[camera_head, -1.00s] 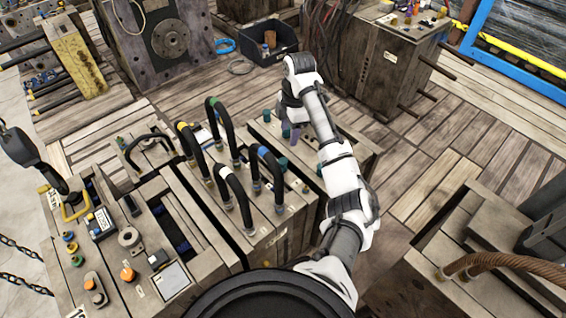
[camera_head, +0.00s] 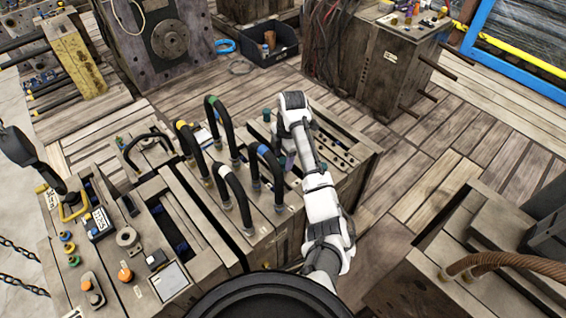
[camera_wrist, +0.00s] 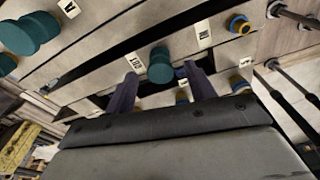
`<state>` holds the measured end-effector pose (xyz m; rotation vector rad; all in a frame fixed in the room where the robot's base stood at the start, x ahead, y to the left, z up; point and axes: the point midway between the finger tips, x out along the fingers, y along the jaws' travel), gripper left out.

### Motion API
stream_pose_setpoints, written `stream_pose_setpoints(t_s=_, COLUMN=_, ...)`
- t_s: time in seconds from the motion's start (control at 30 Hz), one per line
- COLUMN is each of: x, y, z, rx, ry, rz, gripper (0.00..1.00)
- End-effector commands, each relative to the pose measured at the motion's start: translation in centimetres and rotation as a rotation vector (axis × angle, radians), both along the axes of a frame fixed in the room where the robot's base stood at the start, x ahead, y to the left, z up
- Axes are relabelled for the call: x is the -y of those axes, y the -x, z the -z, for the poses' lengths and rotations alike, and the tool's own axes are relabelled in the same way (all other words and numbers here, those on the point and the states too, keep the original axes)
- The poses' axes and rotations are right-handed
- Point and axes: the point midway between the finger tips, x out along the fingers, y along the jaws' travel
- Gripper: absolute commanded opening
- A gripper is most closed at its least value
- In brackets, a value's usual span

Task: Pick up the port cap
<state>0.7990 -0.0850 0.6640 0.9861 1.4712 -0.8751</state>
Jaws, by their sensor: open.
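A teal, knobbed port cap (camera_wrist: 160,66) stands on the wooden block in the wrist view, beside a small white label. My gripper (camera_wrist: 162,88) is open, with its two purple fingers pointing toward that cap, one to each side of it in the picture. I cannot tell whether the fingers reach down around it. A larger-looking teal cap (camera_wrist: 30,33) is at the upper left, and part of another shows at the left edge. In the head view my gripper (camera_head: 288,162) is low over the block, mostly hidden by my arm; a teal cap (camera_head: 267,115) shows to its upper left.
Several black hose loops (camera_head: 226,130) with coloured collars stand upright just left of my gripper. A blue-and-yellow fitting (camera_wrist: 239,24) sits right of the cap. A black bin (camera_head: 268,50) is on the floor behind.

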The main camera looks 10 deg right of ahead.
Motion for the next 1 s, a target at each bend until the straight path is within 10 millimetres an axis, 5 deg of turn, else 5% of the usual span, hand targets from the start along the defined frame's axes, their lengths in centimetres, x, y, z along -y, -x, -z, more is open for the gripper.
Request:
stream_pose_setpoints(t_s=0.2, x=-0.2, y=0.2, z=2.3, rx=0.0, ry=-0.001, rz=-0.001, gripper=0.54)
stream_pose_setpoints(t_s=0.43, x=-0.2, y=0.2, z=2.5, rx=0.001, ry=0.0, rz=-0.001, gripper=0.54)
stream_pose_setpoints(t_s=0.87, x=-0.2, y=0.2, z=2.5, rx=0.001, ry=0.0, rz=0.0, gripper=0.0)
stream_pose_setpoints(t_s=1.0, x=-0.2, y=0.2, z=2.5, rx=0.001, ry=0.0, rz=0.0, gripper=0.0)
